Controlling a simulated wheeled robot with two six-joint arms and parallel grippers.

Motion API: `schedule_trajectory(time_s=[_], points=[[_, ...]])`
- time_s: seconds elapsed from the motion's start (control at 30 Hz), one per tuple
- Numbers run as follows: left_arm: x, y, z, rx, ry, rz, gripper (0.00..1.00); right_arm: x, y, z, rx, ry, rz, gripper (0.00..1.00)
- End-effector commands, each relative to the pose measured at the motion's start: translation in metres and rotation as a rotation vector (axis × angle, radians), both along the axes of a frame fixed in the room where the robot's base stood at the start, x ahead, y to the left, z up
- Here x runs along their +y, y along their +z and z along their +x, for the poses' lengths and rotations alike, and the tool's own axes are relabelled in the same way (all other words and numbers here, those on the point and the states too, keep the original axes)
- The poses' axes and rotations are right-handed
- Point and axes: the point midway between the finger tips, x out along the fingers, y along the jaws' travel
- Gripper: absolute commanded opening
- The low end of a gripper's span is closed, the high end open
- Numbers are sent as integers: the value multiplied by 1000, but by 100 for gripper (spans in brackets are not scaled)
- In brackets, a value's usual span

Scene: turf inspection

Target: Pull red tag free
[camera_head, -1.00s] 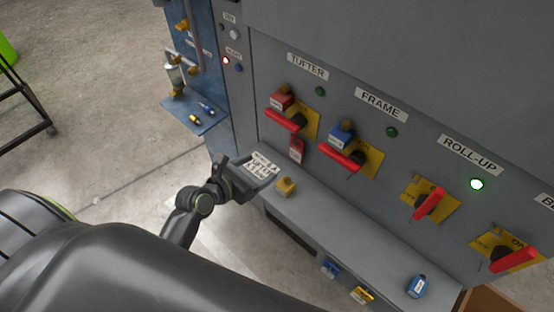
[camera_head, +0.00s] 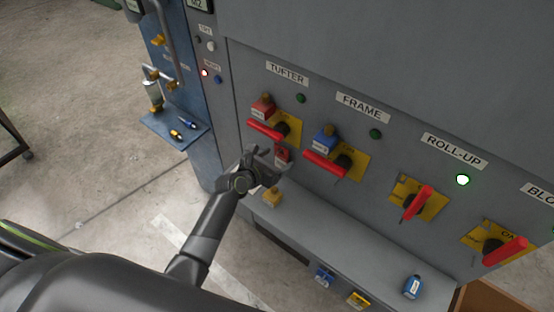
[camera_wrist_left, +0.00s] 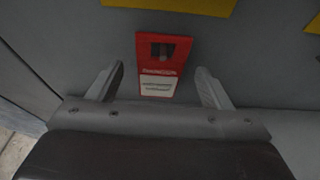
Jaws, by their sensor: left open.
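The red tag (camera_head: 283,156) hangs on the grey panel below the TUFTER switch. In the left wrist view the red tag (camera_wrist_left: 160,62) shows a dark slot at its top and a white label below. My left gripper (camera_head: 270,155) is open at the panel, close by the tag. In the left wrist view its fingers (camera_wrist_left: 158,88) stand on either side of the tag's lower part, with gaps on both sides. I cannot tell how deep the tag sits between them. My right gripper is not in view.
A red padlock (camera_head: 262,107) sits by the TUFTER handle and a blue padlock (camera_head: 325,138) by the FRAME handle (camera_head: 325,166).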

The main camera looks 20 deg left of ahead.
Motion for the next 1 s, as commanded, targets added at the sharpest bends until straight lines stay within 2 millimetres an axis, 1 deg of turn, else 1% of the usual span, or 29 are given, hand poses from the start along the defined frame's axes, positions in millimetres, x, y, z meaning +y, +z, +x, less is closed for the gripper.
schedule_trajectory(time_s=[0.1,0.43,0.8,0.83,0.97,1.0], points=[[-2,-3,6,-1,0,0,73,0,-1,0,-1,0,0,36],[-3,-3,8,-1,0,0,73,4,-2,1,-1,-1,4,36],[-3,-3,7,0,0,0,25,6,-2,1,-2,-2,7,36],[-3,-3,7,0,0,0,42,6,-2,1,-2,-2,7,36],[-3,-3,7,0,0,0,25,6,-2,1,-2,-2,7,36],[-3,-3,7,0,0,0,24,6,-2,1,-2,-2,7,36]])
